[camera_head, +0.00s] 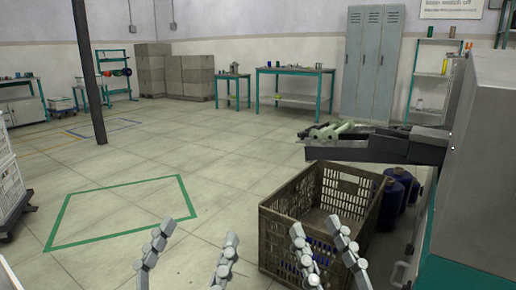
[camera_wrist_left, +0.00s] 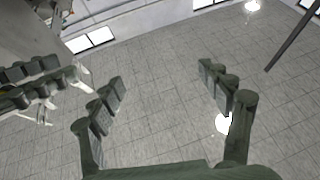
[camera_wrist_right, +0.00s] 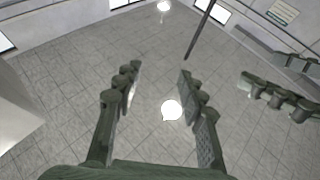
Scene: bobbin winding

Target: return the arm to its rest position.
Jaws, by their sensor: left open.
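My left gripper (camera_head: 195,230) is at the bottom of the head view, left of the crate. Its fingers are spread wide with nothing between them; the left wrist view (camera_wrist_left: 162,85) also shows the gap empty. My right gripper (camera_head: 315,226) is at the bottom, in front of the crate in the picture. Its fingers stand apart, closer together than the left ones, and hold nothing; the right wrist view (camera_wrist_right: 158,75) shows this too. Both grippers have fingertips pointing up in the head view. Most of both arms is out of the head view.
A brown crate (camera_head: 285,222) with blue items inside stands on the floor. Dark blue spools (camera_head: 391,200) are beside it. A grey machine (camera_head: 485,165) stands at right, its dark tray (camera_head: 375,146) holding pale green bobbins (camera_head: 332,131). The green-outlined floor (camera_head: 120,212) is clear.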

